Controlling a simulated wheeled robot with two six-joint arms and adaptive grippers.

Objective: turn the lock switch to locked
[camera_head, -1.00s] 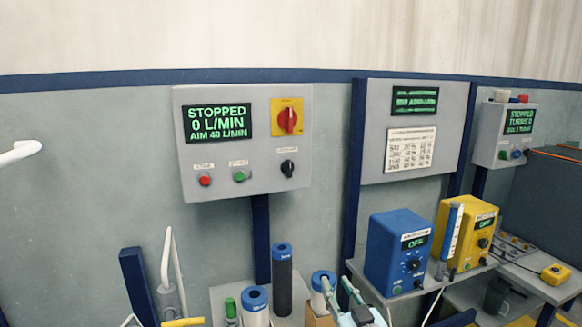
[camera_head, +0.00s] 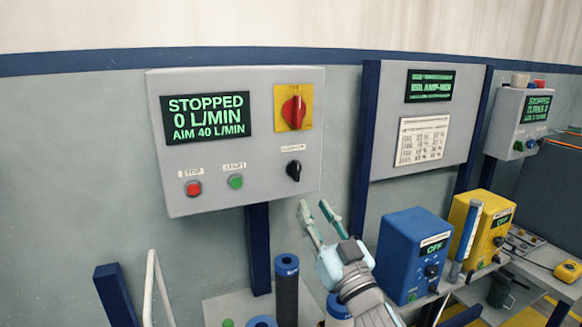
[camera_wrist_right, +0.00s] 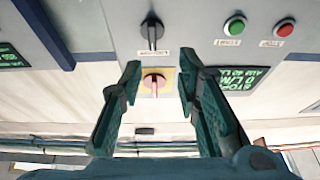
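The grey control panel (camera_head: 235,140) on the wall carries two rotary switches. One is a red switch (camera_head: 294,112) on a yellow plate, its handle roughly upright. My right gripper (camera_head: 314,206) is open and empty, just below the panel's lower right corner in the head view, touching neither switch. In the right wrist view the panel appears inverted, with the black switch (camera_wrist_right: 152,33) and red switch (camera_wrist_right: 154,82) ahead of the open fingers. My left gripper is not in view.
A red button (camera_head: 193,188), a green button (camera_head: 236,181) and a display (camera_head: 206,116) reading STOPPED share the panel. A blue box (camera_head: 400,250) and a yellow box (camera_head: 482,228) stand on a shelf to the right. Dark cylinders (camera_head: 286,285) stand below.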

